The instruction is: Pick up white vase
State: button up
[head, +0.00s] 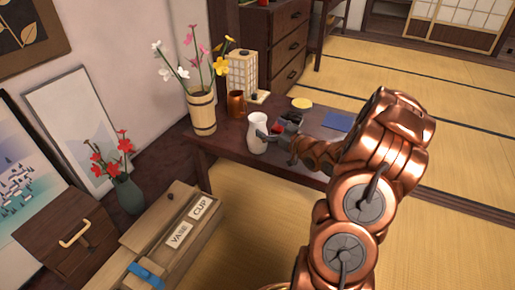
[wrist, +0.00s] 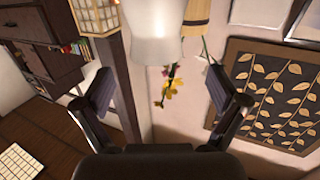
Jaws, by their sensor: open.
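The white vase (head: 257,135) stands upright near the front left edge of the dark low table (head: 203,146). My gripper (head: 273,134) is just to its right at about the vase's height, with one finger close to its side. In the wrist view the white vase (wrist: 153,42) shows at the top middle, beyond my open fingers and in line with the gap between them. My gripper (wrist: 161,90) looks empty there. I cannot tell whether a finger touches the vase.
A wooden bucket vase of flowers (head: 202,113), a copper cup (head: 236,103) and a paper lantern (head: 242,74) stand behind the vase. A blue sheet (head: 338,121) and a yellow disc (head: 302,103) lie right. A wooden box labelled VASE and CUP (head: 158,248) stands front left.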

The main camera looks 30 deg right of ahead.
aim_at(263, 123)
jog(key=shift+s+d+f+t, duration=0.25)
jog(key=shift+f+t, duration=0.05)
jog(key=shift+f, duration=0.1)
jog(key=shift+w+a+b, duration=0.2)
jog(key=shift+w+b, duration=0.15)
jog(key=shift+w, duration=0.45)
jog(key=shift+w+a+b, duration=0.2)
jog(key=shift+w+b, duration=0.35)
jog(key=shift+w, duration=0.95)
jog(key=shift+w+a+b, duration=0.15)
jog(key=shift+w+b, duration=0.35)
jog(key=shift+w, duration=1)
jog(key=shift+c, duration=0.2)
grip_shut()
